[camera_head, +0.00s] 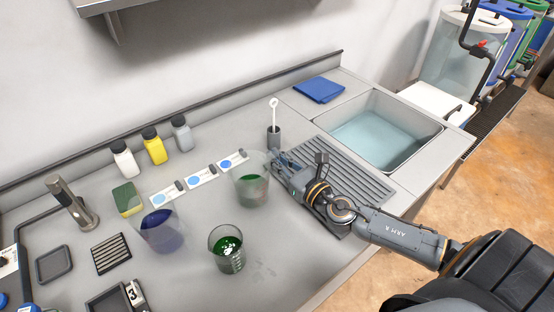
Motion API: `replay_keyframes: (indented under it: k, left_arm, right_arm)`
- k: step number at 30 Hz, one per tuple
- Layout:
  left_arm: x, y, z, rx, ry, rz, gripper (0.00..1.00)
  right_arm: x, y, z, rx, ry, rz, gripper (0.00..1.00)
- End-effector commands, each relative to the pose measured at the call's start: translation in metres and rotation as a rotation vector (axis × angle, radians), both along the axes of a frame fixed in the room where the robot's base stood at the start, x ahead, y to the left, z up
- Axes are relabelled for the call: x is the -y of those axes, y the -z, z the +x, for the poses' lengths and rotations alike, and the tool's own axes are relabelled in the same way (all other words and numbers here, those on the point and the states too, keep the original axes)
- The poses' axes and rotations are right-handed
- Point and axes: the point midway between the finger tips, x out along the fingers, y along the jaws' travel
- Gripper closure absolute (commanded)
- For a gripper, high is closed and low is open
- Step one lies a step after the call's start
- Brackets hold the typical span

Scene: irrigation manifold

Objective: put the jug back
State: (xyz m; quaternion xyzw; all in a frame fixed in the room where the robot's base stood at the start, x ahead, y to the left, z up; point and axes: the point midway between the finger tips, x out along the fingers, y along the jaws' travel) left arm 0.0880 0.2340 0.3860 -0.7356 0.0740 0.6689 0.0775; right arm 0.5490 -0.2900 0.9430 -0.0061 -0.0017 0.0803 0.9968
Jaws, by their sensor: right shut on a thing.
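A clear jug (249,187) with a little dark green liquid at its bottom is in the middle of the counter. My right gripper (276,164) comes in from the right and is shut on the jug's right side; the fingertips are partly hidden. I cannot tell whether the jug touches the counter. A second clear jug (162,232) with dark blue liquid stands to the left. A beaker (228,250) with green liquid stands in front, between the two. My left gripper is out of view.
Behind are white label cards (201,177) with blue dots, several bottles (154,147), a sponge (127,198) and a brush in a holder (273,135). A grooved drainboard (340,163) and water-filled sink (375,134) are at right. A tap-like metal post (72,204) stands at left.

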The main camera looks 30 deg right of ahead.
Motion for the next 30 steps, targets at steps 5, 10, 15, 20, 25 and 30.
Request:
replay_keyframes:
  k: [5,10,15,20,25,30]
  left_arm:
    - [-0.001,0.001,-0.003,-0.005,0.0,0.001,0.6]
    - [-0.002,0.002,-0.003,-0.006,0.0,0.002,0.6]
    - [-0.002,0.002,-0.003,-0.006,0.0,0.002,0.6]
    - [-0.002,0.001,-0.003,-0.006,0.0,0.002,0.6]
    - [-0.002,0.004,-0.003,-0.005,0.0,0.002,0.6]
    - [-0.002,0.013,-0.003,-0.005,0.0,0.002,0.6]
  right_arm:
    - [0.0,-0.001,0.0,0.003,0.001,0.001,1.0]
    - [0.0,0.001,0.0,0.001,0.0,-0.001,0.73]
    - [0.0,0.001,0.0,0.001,0.0,-0.001,0.69]
    - [0.0,0.0,0.0,0.001,0.0,-0.001,0.69]
    - [0.002,0.002,-0.01,-0.002,0.001,-0.002,0.69]
    - [0.005,0.003,-0.036,-0.003,-0.002,-0.001,0.69]
